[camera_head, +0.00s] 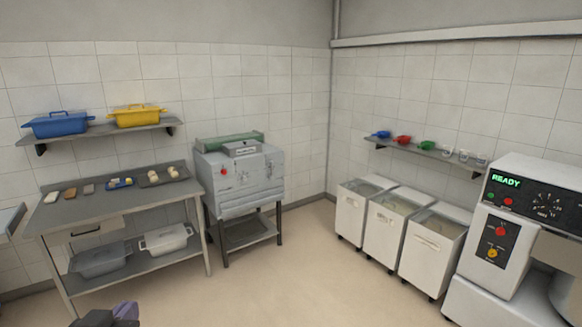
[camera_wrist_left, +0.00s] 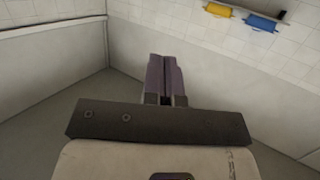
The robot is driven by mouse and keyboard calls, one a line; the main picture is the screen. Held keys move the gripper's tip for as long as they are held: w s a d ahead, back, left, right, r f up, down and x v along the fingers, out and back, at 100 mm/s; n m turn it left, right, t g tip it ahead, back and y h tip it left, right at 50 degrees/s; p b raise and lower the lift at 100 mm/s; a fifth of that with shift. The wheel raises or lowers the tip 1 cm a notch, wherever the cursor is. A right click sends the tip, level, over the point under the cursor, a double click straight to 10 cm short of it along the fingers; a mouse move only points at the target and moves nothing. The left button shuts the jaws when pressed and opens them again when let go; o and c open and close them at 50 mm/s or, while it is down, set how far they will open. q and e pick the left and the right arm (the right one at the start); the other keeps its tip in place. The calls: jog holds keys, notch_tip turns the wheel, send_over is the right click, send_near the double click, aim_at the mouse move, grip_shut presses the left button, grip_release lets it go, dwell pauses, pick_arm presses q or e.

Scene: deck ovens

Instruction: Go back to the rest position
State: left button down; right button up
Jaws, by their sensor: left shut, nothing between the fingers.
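My left gripper (camera_head: 126,311) shows at the bottom edge of the head view, left of centre, in front of the work table and low over the floor. In the left wrist view its two purple-grey fingers (camera_wrist_left: 165,78) are together with nothing between them. The gripper touches nothing that I can see. My right gripper is not in either view.
A steel table (camera_head: 120,206) with trays and small items stands at the left, beside a grey oven (camera_head: 240,185). Three white bins (camera_head: 388,232) and a machine reading READY (camera_head: 500,220) stand at the right. The floor (camera_head: 290,275) between them is clear.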

pick_arm(q)
jog(key=s+d+f+m+g+h+p, duration=0.1)
jog(key=s+d+f+g+p, duration=0.2)
jog(key=s+f+p, duration=0.25)
jog(key=s+d+f+m+g+p, duration=0.1)
jog(key=s+d+f+g+p, duration=0.2)
jog(key=s+f, duration=0.35)
jog(key=s+f+g+p, duration=0.3)
jog(key=s+f+p, duration=0.1)
jog(key=s, duration=0.4)
jog(key=s+f+g+p, duration=0.2)
jog(key=s+f+p, duration=0.1)
jog(key=s, duration=0.6)
jog(key=shift+a+f+m+g+p, duration=0.3)
jog(key=shift+f+m+g+p, duration=0.1)
jog(key=shift+p, duration=0.15)
jog(key=shift+s, duration=0.1)
